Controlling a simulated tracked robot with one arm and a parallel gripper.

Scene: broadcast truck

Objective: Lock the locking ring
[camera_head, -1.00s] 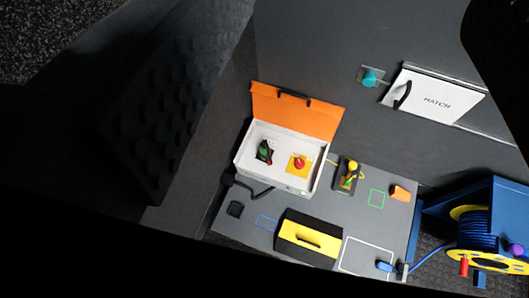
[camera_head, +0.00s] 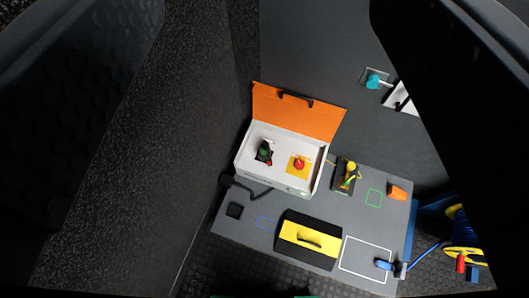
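A blue connector (camera_head: 384,265) with a blue cable lies at the bench's lower right corner, over the edge of a white outlined square. It touches or meets a small grey fitting (camera_head: 400,269) at the bench edge. I cannot make out a separate locking ring at this size. My gripper (camera_head: 268,30) shows as two large dark fingers, one at each side of the picture. They are wide apart with nothing between them. The bench is seen beyond them, apart from the fingers.
The grey bench (camera_head: 338,216) carries an open white case (camera_head: 279,181) with an orange lid, a yellow-black block (camera_head: 309,239), a small yellow-levered device (camera_head: 346,175) and an orange piece (camera_head: 397,191). A teal knob (camera_head: 373,82) is on the wall. A cable reel (camera_head: 462,240) is partly hidden at right.

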